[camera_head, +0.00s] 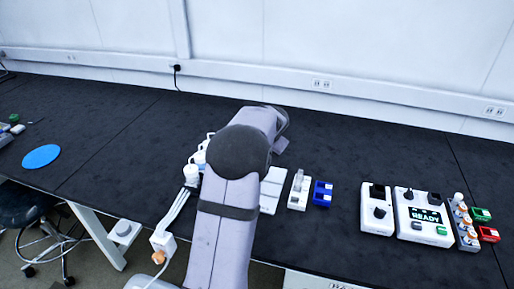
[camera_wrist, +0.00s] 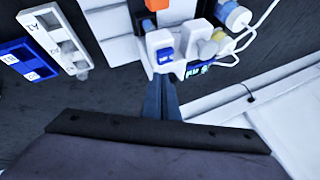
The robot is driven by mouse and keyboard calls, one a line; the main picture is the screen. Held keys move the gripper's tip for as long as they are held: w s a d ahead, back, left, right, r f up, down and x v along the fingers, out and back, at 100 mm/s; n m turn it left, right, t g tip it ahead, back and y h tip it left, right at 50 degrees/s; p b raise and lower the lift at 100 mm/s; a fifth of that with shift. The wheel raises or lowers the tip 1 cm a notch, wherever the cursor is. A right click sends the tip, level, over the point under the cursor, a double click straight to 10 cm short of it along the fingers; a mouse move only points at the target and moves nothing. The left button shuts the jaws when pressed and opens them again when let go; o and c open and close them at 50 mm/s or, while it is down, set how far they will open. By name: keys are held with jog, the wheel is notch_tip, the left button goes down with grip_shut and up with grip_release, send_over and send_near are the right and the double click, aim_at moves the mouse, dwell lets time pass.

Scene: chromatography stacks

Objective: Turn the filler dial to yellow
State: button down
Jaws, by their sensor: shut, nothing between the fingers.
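My gripper (camera_wrist: 161,84) is shut and empty in the wrist view, its dark fingers pointing at a cluster of small white devices. A white unit with a blue front part (camera_wrist: 165,56) stands just beyond the fingertips; I cannot tell whether they touch it. A small lit screen (camera_wrist: 195,71) shows beside it, partly hidden. A yellow round part (camera_wrist: 218,34) shows behind; I cannot tell whether it is the filler dial. In the head view my arm hides most of this cluster, and white tubed parts (camera_head: 192,172) show at its left.
At right in the head view are a white box with a black knob (camera_head: 379,211), a READY screen unit (camera_head: 424,215), and a vial rack (camera_head: 463,222). A blue block (camera_head: 322,194) lies right of my arm. A blue disc (camera_head: 41,156) is far left. Bare table (camera_head: 110,130) lies between.

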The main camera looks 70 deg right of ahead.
jog(key=a+r+b, duration=0.1)
jog(key=a+r, duration=0.3)
jog(key=r, duration=0.1)
jog(key=shift+a+r, duration=0.25)
jog(key=s+a+f+n+g+y, duration=0.1)
jog(key=a+f+n+y, duration=0.15)
jog(key=a+f, duration=0.55)
jog(key=s+a+f+n+g+y, duration=0.1)
jog(key=s+a+f+y, duration=0.3)
jog(key=a, duration=0.6)
jog(key=w+a+r+n+g+p, duration=0.15)
jog(key=w+a+n, duration=0.45)
jog(key=a, duration=0.7)
jog(key=w+a+r+n+p, duration=0.15)
jog(key=w+a+n, duration=0.45)
jog(key=a, duration=0.6)
jog(key=w+a+r+n+p, duration=0.15)
jog(key=w+a+n, duration=0.45)
jog(key=a, duration=0.7)
notch_tip(320, 180, down, 18)
jog(key=b, duration=1.6)
jog(key=shift+b, duration=0.3)
